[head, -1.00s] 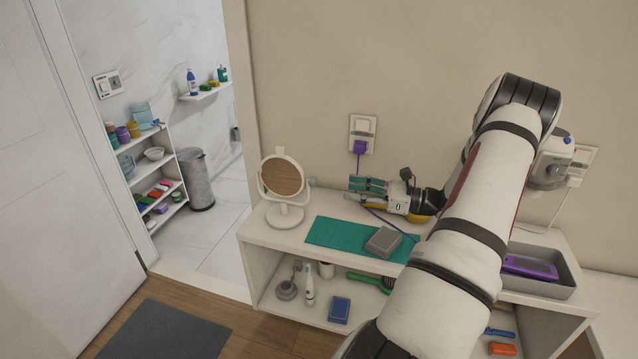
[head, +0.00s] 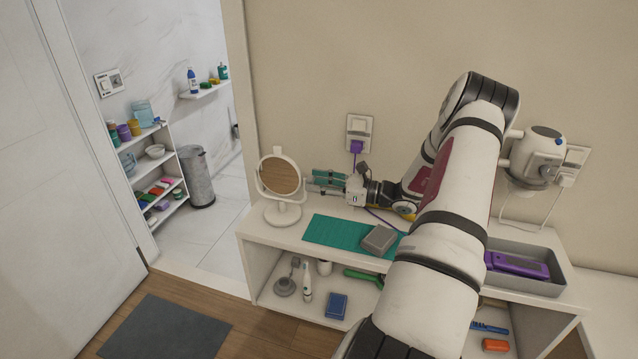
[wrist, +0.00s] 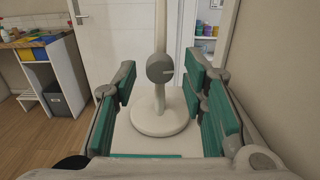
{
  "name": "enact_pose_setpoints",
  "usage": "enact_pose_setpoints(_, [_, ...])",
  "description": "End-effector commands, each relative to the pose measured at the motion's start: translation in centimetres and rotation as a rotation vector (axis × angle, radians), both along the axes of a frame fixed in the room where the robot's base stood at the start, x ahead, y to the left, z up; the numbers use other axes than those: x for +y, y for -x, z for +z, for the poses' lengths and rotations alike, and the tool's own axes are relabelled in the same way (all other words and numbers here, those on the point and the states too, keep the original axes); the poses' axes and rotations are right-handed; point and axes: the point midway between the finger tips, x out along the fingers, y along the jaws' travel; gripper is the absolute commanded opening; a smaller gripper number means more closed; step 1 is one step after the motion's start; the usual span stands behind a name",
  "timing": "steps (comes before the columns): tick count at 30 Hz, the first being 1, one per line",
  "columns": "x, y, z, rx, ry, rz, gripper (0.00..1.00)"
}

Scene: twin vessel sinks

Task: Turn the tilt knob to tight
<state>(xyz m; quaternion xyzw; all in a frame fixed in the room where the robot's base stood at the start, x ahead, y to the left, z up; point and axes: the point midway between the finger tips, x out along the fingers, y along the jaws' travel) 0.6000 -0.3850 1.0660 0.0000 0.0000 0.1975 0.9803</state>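The round mirror (head: 281,177) stands upright on its white base at the left end of the counter. In the wrist view its grey round tilt knob (wrist: 160,67) faces me on the side of the stand, above the round base (wrist: 160,117). My gripper (head: 318,182) is just right of the mirror, pointing at its side. Its teal-padded fingers (wrist: 161,88) are spread wide and empty, with the knob framed between them and a little beyond. No contact with the knob shows. In the head view the fingers largely cover the knob.
A green mat (head: 335,232) with a grey box (head: 379,240) lies in front of my gripper. A purple plug (head: 356,147) sits in the wall socket behind. A grey tray (head: 556,284) holds a purple item at the right. The open doorway is left of the counter.

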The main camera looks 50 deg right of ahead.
Motion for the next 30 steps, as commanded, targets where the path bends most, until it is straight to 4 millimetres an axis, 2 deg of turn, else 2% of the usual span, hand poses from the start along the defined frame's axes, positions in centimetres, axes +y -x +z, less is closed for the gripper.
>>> enact_pose_setpoints(1, [-0.01,0.02,0.0,0.0,0.0,0.0,0.22])
enact_pose_setpoints(4, [-0.01,0.03,0.0,0.0,0.0,0.0,0.0])
enact_pose_setpoints(17, [-0.03,0.03,-0.04,-0.021,0.05,0.0,0.0])
enact_pose_setpoints(30, [-0.09,-0.04,-0.07,-0.153,0.363,0.0,0.0])
